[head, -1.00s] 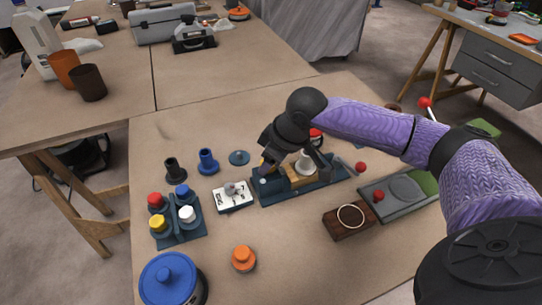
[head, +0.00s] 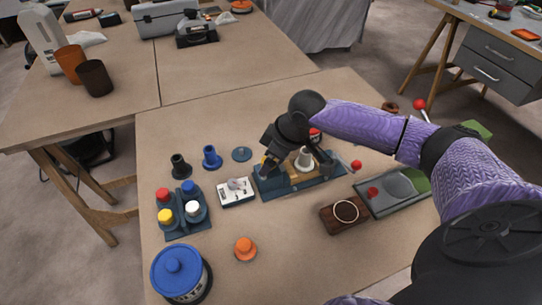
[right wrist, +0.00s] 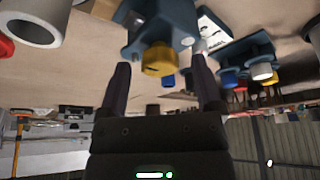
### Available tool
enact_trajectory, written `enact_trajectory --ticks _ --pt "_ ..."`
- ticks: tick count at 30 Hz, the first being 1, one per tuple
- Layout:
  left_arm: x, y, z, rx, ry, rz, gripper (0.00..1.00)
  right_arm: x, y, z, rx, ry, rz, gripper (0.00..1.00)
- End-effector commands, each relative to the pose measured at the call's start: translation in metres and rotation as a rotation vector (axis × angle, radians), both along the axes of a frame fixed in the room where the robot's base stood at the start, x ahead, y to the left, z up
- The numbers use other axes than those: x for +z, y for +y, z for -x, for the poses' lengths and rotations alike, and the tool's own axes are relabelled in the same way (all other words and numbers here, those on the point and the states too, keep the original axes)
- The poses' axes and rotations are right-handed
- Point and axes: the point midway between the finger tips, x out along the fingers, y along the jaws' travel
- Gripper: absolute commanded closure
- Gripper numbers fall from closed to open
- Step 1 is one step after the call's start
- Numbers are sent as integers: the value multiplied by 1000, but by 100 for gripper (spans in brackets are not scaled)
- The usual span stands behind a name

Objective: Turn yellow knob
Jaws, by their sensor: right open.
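The yellow knob (right wrist: 160,60) sits on the end of a dark blue fixture (right wrist: 168,22) in the right wrist view. In the head view it is mostly hidden by my right gripper (head: 270,160), at the left end of the fixture (head: 330,183). My right gripper is open, with one finger on each side of the knob in the right wrist view (right wrist: 161,72). My left gripper is in neither view.
A block with red, yellow, blue and white knobs (head: 183,228) stands to the left. A white switch plate (head: 236,192) lies close beside the fixture. An orange knob (head: 245,248) and a blue-lidded tin (head: 176,273) are nearer. A brown block (head: 328,216) lies right.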

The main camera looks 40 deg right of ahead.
Motion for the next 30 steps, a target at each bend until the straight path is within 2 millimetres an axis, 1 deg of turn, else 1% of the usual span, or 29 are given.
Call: enact_trajectory --ticks 6,9,12,16,30 --pt "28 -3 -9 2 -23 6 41 53 -11 16 1 -3 4 16" --pt "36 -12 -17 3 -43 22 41 73 -16 23 0 -3 3 16" --pt "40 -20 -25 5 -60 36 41 85 -19 29 0 -1 2 16" --pt "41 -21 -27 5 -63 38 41 90 -20 31 0 0 1 16" --pt "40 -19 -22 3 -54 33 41 89 -20 31 0 0 0 16"
